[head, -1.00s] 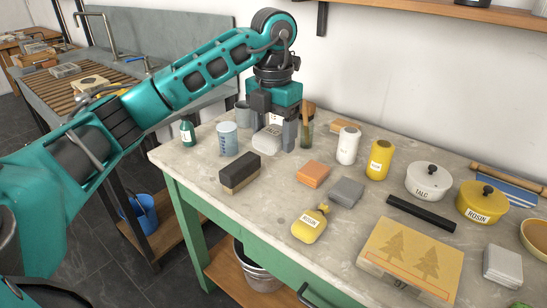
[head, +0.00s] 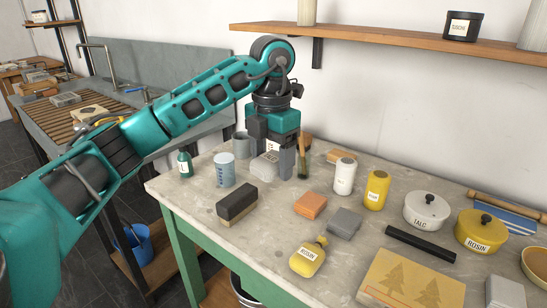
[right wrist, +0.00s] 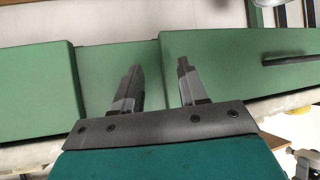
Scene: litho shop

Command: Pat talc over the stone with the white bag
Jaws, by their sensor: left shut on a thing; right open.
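The stone (head: 385,285) is a tan block with two trees drawn on its top, at the front right of the bench in the head view. Its near part is cut off by the frame edge. The white bag (head: 264,168) is at the back left of the bench. My left gripper (head: 274,160) points down and is shut on the bag, far from the stone. I cannot tell whether the bag touches the bench. My right gripper (right wrist: 159,82) is open and empty in the right wrist view, facing the green bench front (right wrist: 115,75).
Between bag and stone are a dark-topped block (head: 237,206), an orange block (head: 310,204), a grey block (head: 344,222), a yellow rosin bag (head: 308,260) and a black bar (head: 420,243). A talc pot (head: 426,210) and a rosin pot (head: 481,232) stand behind the stone. A shelf (head: 390,38) hangs above.

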